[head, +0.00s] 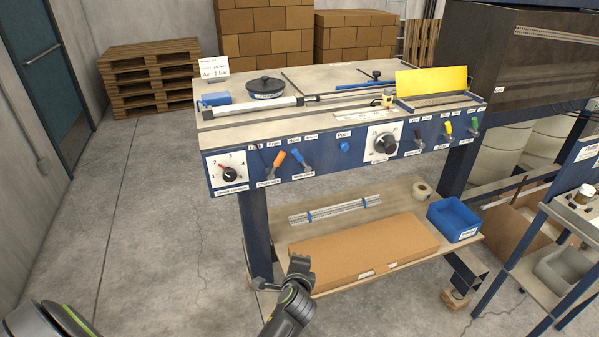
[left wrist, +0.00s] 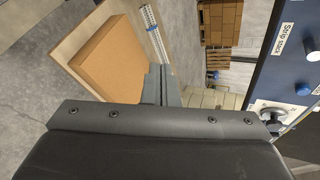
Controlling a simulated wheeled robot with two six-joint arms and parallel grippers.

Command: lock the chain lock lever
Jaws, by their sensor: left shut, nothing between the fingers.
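The chain lock lever (head: 279,158) has an orange handle and sits on the blue front panel of the workbench, left of a blue lever, with a white label below it. Its handle leans up to the right, away from the left one of the two small labels above it. It is not visible in the left wrist view. My left gripper (head: 298,266) is below and in front of the panel, apart from the lever, near the cardboard box. In the left wrist view its fingers (left wrist: 157,85) are shut and empty. My right gripper is not in view.
The blue lever (head: 297,157) is close to the right of the chain lock lever. The lower shelf holds a flat cardboard box (head: 365,250) and a blue bin (head: 453,220). The floor left of the bench is clear.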

